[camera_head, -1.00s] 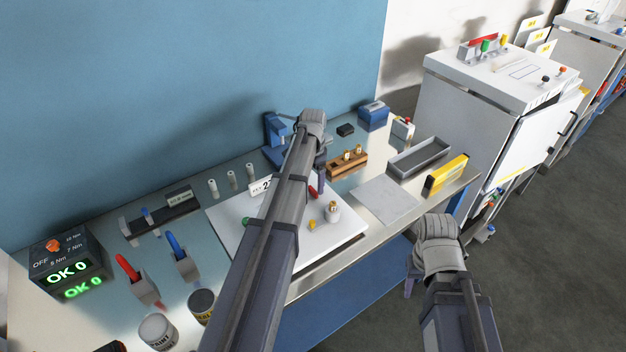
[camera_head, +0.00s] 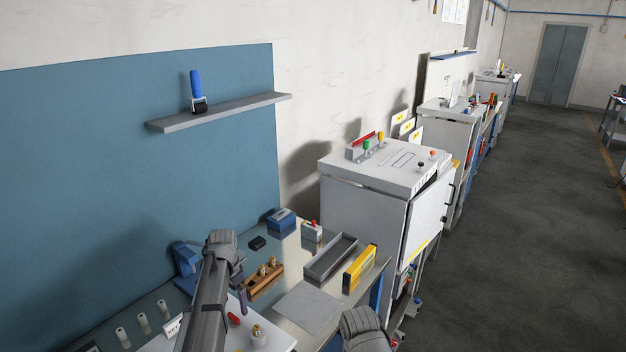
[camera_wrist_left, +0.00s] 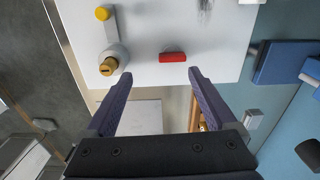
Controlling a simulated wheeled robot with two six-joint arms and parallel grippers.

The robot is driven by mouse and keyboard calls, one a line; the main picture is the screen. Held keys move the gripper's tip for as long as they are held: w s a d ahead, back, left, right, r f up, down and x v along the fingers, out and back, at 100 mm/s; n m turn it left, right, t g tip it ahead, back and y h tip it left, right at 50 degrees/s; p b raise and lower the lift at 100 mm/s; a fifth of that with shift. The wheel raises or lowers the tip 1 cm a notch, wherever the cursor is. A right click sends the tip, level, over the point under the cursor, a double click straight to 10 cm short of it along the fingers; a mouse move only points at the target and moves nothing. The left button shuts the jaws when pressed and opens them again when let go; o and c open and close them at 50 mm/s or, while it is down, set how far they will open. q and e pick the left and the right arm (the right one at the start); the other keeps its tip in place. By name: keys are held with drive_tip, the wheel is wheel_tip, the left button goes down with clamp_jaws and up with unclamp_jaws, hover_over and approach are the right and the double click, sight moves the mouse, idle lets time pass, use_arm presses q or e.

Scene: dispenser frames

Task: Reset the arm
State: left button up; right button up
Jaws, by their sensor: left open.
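My left gripper (camera_head: 242,300) reaches over the workbench from the bottom of the head view, its fingers partly hidden by my arm. In the left wrist view it is open (camera_wrist_left: 160,74), with nothing between its fingers. A red piece (camera_wrist_left: 172,57) lies on the white board (camera_wrist_left: 222,45) just beyond the fingertips, apart from them. A grey fitting with a brass top (camera_wrist_left: 108,66) stands beyond the left finger. My right wrist (camera_head: 365,330) shows at the bottom edge of the head view; its fingers are too cut off to judge.
A wooden block with brass parts (camera_head: 265,280), a grey tray (camera_head: 331,258) and a yellow block (camera_head: 360,268) are on the bench. A blue stand (camera_head: 185,260) is beside my left wrist. A white cabinet (camera_head: 365,215) is right of the bench; open floor lies beyond.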

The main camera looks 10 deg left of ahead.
use_arm(q)
drive_tip(key=s+d+n, duration=0.5)
drive_tip(key=s+d, duration=0.8)
drive_tip(key=s, duration=0.4)
drive_tip(key=s+d+f+m+y+b, duration=0.1)
drive_tip(key=s+d+f+m+b, duration=0.2)
drive_tip(key=d, duration=0.8)
wheel_tip(320, 180, down, 3)
drive_tip(key=s+b, duration=0.2)
drive_tip(key=b, duration=0.1)
drive_tip(key=shift+d, duration=0.3)
